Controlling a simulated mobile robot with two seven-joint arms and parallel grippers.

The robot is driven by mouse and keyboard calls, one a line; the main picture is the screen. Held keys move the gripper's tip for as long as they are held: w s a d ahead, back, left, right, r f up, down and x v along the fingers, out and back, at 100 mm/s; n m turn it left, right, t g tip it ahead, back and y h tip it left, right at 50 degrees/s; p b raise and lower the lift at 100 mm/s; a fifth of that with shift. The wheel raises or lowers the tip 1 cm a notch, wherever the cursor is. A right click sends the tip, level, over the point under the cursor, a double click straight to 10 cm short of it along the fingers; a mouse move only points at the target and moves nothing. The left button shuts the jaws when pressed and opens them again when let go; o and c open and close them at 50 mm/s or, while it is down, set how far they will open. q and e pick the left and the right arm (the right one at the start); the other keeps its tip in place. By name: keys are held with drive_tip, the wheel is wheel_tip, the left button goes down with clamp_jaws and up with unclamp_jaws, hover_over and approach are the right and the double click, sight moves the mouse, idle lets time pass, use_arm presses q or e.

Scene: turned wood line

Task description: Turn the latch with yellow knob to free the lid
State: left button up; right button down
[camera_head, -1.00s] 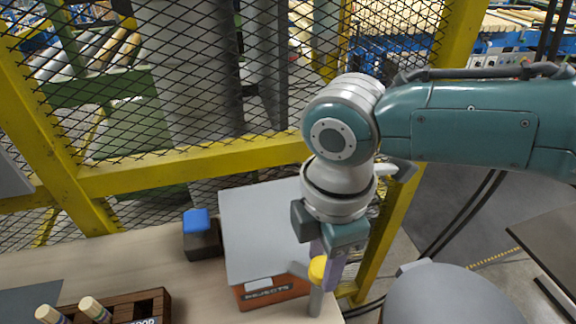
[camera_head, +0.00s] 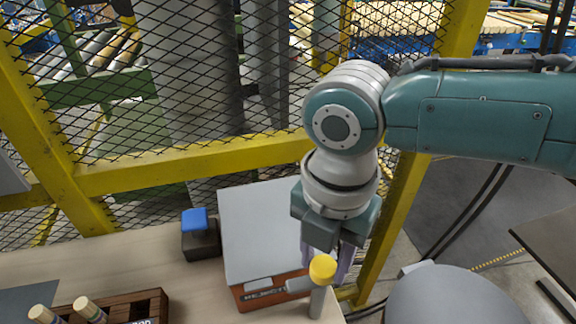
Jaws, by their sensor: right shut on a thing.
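The yellow knob (camera_head: 322,268) of the latch is at the front right corner of an orange-red box (camera_head: 272,294). A grey latch bar (camera_head: 299,285) reaches left from below the knob across the box front, by a grey post (camera_head: 317,302). The light grey lid (camera_head: 262,228) lies over the box and looks closed. My right gripper (camera_head: 326,264) points down with its lilac fingers either side of the knob, shut on it. The knob hides part of the fingers. My left gripper is not in view.
A dark block with a blue top (camera_head: 195,220) stands left of the box. A brown wooden rack (camera_head: 152,303) with pegs is at the bottom left. A yellow-framed mesh fence (camera_head: 190,165) runs close behind the table. Bare tabletop (camera_head: 110,265) lies at the left.

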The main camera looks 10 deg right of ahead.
sight(324, 265)
drive_tip(key=shift+a+r, duration=0.1)
idle(0.5)
drive_tip(key=shift+c, duration=2.1)
unclamp_jaws()
wheel_tip(324, 265, up, 10)
